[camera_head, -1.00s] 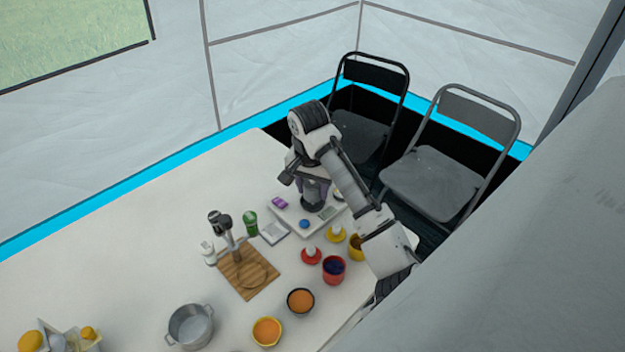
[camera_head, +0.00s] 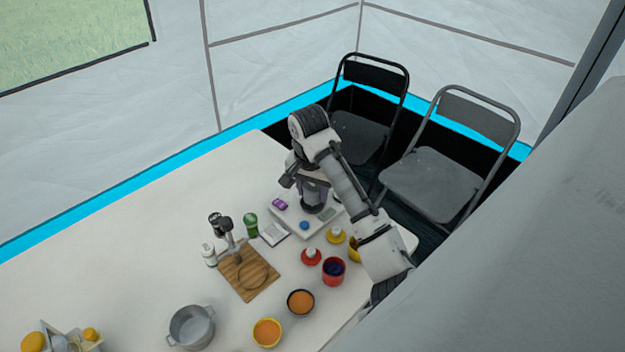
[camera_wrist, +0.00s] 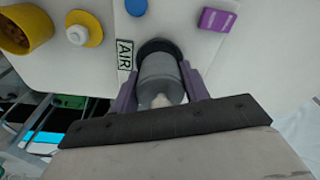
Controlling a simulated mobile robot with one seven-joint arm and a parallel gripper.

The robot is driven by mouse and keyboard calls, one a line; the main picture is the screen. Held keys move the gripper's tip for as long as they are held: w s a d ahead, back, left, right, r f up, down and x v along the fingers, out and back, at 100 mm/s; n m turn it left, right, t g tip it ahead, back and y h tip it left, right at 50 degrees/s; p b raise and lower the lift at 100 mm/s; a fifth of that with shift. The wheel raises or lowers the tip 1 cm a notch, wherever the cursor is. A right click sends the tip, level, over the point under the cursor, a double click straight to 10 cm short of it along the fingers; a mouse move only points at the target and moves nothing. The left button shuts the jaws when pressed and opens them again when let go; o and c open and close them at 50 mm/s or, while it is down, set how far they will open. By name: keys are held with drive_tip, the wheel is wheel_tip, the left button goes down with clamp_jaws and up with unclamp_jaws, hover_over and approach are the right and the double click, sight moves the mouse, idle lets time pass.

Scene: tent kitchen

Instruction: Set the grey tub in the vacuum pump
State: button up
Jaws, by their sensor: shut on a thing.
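The grey tub (camera_wrist: 160,82) is between the purple fingers of my gripper (camera_wrist: 163,92) in the wrist view. My gripper is shut on it. The tub's far end meets a round black ring on the white vacuum pump (camera_wrist: 190,40); I cannot tell how deep it sits. An AIR label, a blue button and a purple part show beside the ring. In the head view my gripper (camera_head: 314,194) is over the white pump (camera_head: 290,215) near the table's far end. The tub is mostly hidden there by my gripper.
Red and yellow squat containers (camera_head: 311,256) and a red pot (camera_head: 333,270) stand close to the pump. A green can (camera_head: 250,225), a flat grey device (camera_head: 273,234) and a wooden board (camera_head: 248,278) lie left. Bowls and a metal pot (camera_head: 191,327) are nearer. Chairs (camera_head: 440,178) stand behind.

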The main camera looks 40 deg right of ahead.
sight(311, 188)
drive_tip(key=shift+f, duration=0.65)
drive_tip(key=o, duration=0.5)
drive_tip(key=r+p, duration=0.4)
drive_tip(key=p, duration=0.1)
drive_tip(key=r+p, duration=0.2)
drive_tip(key=shift+s+a+r, duration=0.1)
drive_tip(key=shift+a, duration=0.15)
wheel_tip(311, 188, up, 2)
drive_tip(key=shift+s+a+r+p, duration=0.1)
drive_tip(key=shift+r+p, duration=0.15)
drive_tip(key=shift+p, duration=0.9)
drive_tip(key=shift+a+r, duration=0.15)
drive_tip(key=shift+r, duration=1)
